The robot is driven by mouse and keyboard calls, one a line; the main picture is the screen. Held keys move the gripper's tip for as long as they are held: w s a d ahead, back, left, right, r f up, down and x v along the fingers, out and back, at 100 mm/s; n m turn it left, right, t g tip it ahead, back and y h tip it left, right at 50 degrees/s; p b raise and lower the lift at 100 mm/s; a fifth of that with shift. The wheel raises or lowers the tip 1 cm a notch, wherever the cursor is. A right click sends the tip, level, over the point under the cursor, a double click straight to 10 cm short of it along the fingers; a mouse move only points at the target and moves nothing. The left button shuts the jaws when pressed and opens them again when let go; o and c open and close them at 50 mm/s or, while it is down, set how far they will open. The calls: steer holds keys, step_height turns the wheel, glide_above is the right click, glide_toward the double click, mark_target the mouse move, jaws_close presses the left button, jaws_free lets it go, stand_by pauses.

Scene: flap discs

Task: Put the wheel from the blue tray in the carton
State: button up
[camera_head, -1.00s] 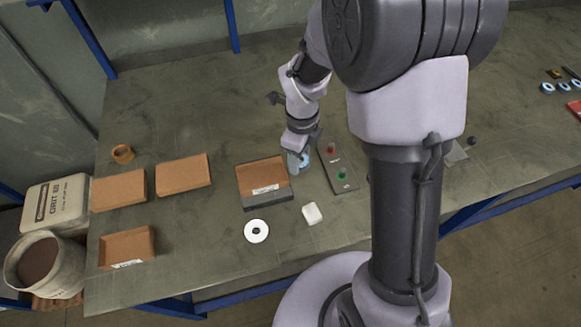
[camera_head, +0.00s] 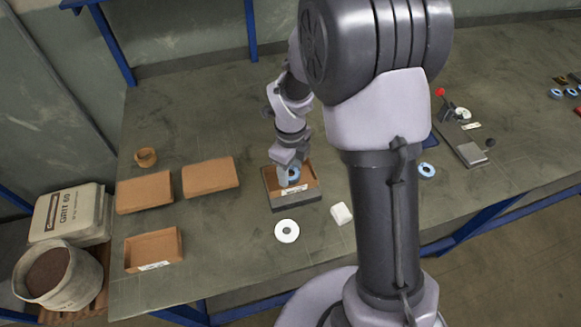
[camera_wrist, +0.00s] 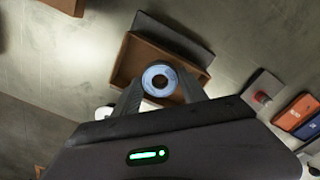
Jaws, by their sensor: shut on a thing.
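My gripper (camera_head: 289,176) is shut on a blue wheel (camera_wrist: 149,74), a ring with a pale centre and a dark hole. The wheel is partly hidden by the fingers in the head view. It is over the open brown carton (camera_head: 311,181) with a grey front strip and a white label. In the wrist view the wheel shows in front of the carton (camera_wrist: 123,62); I cannot tell whether it touches the carton's floor. A blue tray (camera_wrist: 314,128) shows at the right edge of the wrist view, beside an orange one (camera_wrist: 294,112).
A white disc (camera_head: 287,231) and a white block (camera_head: 341,213) lie in front of the carton. Other brown boxes (camera_head: 145,192), (camera_head: 211,177) and a labelled box (camera_head: 153,248) stand to the left. Another blue ring (camera_head: 427,170) lies right of my column. Bare table lies behind the carton.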

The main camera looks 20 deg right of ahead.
steer(key=shift+a+f+b, duration=0.1)
steer(key=shift+f+b, duration=0.55)
steer(key=shift+b, duration=0.1)
steer(key=o, duration=1.5)
step_height(320, 180, up, 7)
steer(key=p, duration=0.4)
